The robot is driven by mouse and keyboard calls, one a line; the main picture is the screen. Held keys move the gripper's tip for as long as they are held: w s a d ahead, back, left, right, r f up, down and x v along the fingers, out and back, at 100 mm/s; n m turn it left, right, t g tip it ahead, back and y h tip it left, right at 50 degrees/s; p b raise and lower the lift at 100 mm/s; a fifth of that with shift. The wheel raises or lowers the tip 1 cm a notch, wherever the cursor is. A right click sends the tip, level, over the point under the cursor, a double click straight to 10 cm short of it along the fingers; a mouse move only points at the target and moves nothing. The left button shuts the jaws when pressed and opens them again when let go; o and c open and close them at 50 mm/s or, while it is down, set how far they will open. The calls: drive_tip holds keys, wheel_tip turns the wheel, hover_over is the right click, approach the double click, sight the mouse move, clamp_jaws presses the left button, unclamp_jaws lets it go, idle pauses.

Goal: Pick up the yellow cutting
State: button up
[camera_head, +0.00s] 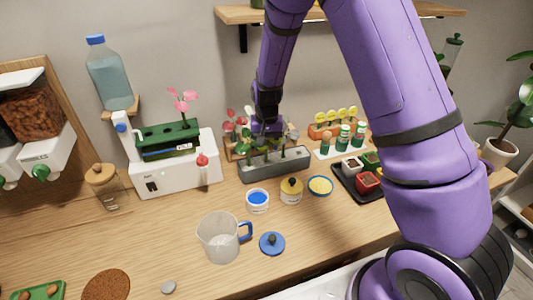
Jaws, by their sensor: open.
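No single yellow cutting can be made out clearly. Several round yellow heads (335,115) stand in a row on an orange holder (318,132) at the back, right of my gripper. I cannot tell whether they are cuttings. My gripper (267,130) is open and points down over the back of a grey trough (277,165) with green-stemmed plants. Red and pale plant heads (230,128) show just left of the gripper. The fingertips are small and partly lost among the plants, so I cannot tell whether they touch any.
A white machine with a green tray (168,140) stands left of the trough. Small bottles (343,136) and a black tray of pots (345,184) are at the right. A clear jug (219,237) and a blue lid (272,243) are in front. A shelf (235,14) hangs above.

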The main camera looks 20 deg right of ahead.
clamp_jaws()
